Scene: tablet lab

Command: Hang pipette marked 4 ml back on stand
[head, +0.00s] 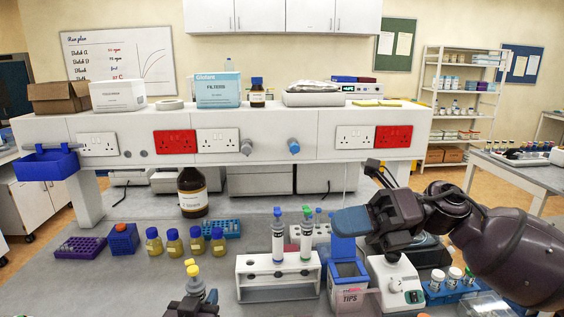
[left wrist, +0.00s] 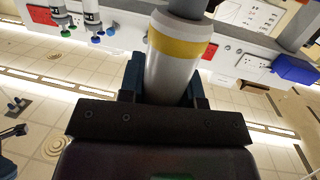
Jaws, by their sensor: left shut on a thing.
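My left gripper (head: 194,298) is shut on a grey-white pipette (head: 193,275) with a yellow top, in front and left of the stand. In the left wrist view this pipette (left wrist: 172,75) shows a yellow band between the fingers; no volume mark is legible. The white stand (head: 254,280) holds two upright pipettes, one with a blue top (head: 278,237) and one with a green top (head: 306,237). Its left part has no pipette. My right gripper (head: 355,220) is over the blue tips box at the right; its jaw opening cannot be made out.
The blue tips box (head: 348,271) stands close right of the stand, by a white instrument (head: 395,285). The bench left of my left gripper is clear.

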